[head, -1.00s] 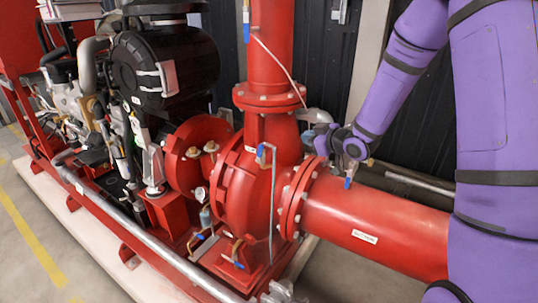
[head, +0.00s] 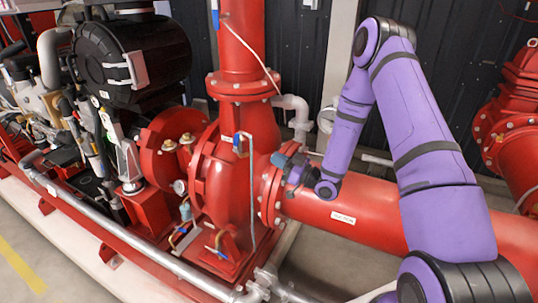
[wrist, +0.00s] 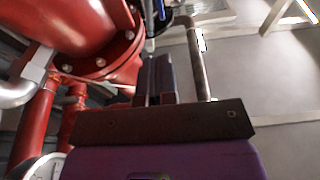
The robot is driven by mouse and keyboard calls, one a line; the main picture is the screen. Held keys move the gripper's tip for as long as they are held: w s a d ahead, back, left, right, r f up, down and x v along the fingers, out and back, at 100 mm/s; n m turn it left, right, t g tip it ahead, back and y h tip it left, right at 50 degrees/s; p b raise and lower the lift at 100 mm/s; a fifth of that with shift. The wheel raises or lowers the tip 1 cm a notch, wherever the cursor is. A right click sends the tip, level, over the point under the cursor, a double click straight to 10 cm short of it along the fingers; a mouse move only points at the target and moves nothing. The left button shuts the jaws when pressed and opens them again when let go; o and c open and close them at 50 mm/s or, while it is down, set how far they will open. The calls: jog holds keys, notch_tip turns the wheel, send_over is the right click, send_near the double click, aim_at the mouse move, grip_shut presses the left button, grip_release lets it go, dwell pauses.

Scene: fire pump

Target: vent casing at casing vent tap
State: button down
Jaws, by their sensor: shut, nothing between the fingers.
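The casing vent tap (head: 240,144) has a small blue handle. It sits high on the front of the red pump casing (head: 222,190), and a thin grey pipe (head: 253,200) bends over and runs down from it. My gripper (head: 280,160) is to the right of the tap, by the suction flange, and apart from the tap in the head view. In the wrist view my gripper (wrist: 155,78) has its two dark fingers together, with nothing between them. The tap's handle cannot be made out clearly in the wrist view.
The red suction pipe (head: 380,220) runs right under my arm. The suction flange (head: 270,195) is close to my gripper. A vertical red discharge pipe (head: 242,45) rises above the casing. The black engine part (head: 130,65) stands left. In the wrist view a grey-brown pipe (wrist: 198,62) passes beside my fingers.

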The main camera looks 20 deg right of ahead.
aim_at(239, 138)
jog(key=x, duration=1.2)
jog(key=shift+w+a+r, duration=0.1)
jog(key=shift+w+a+r+g+h, duration=0.25)
jog(key=shift+r+g+h, duration=0.1)
jog(key=shift+g+h, duration=0.15)
jog(key=shift+w+a+r, duration=0.2)
jog(key=shift+r, duration=0.05)
